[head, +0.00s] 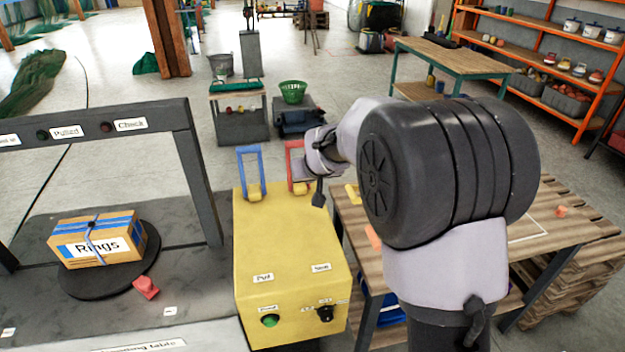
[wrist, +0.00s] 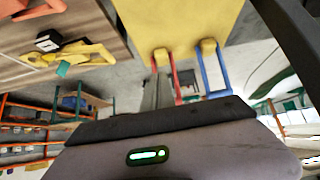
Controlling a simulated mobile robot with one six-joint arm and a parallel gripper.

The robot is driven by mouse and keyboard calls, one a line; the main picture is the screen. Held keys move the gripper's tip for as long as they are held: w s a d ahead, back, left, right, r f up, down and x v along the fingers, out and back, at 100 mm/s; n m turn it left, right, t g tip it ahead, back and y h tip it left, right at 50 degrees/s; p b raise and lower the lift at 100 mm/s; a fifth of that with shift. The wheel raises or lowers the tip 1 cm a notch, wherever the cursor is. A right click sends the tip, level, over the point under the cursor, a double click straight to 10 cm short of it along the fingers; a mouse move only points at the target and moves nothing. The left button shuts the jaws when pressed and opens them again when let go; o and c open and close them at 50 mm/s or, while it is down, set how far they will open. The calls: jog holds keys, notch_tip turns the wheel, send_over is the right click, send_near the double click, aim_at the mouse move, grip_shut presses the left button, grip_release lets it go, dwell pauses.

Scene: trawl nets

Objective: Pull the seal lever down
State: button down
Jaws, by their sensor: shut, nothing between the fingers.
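A yellow machine box (head: 285,240) stands in the middle of the head view, with two small labels on its top that seem to read "Pull" and "Seal". A blue lever (head: 250,172) stands upright at its back left, and a red lever (head: 297,168) stands at its back right, on the "Seal" side. In the wrist view the red lever (wrist: 176,82) and blue lever (wrist: 211,72) both show. My gripper (head: 318,193) is shut and empty, close to the right of the red lever. My arm partly hides the red lever, and I cannot tell whether they touch.
A tied box labelled "Rings" (head: 100,240) sits on a dark turntable (head: 108,278) at left, under a grey frame (head: 190,150). A wooden pallet table (head: 555,215) stands at right. A green button (head: 270,321) and black knob (head: 325,314) are on the machine's front.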

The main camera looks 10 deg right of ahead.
jog(key=shift+s+f, duration=0.1)
jog(key=shift+s, duration=1.2)
dwell(0.5)
jog(key=s+a+r+m+g+y, duration=0.15)
jog(key=s+r, duration=0.35)
jog(key=s, duration=0.7)
jog(key=s+r+m+h, duration=0.15)
jog(key=s+r, duration=0.35)
jog(key=s, duration=0.8)
jog(key=s+a+f+m+g+y, duration=0.1)
jog(key=s+a+f+y, duration=0.1)
jog(key=s, duration=0.9)
jog(key=shift+s+a+f+m, duration=0.15)
jog(key=shift+f+m, duration=0.15)
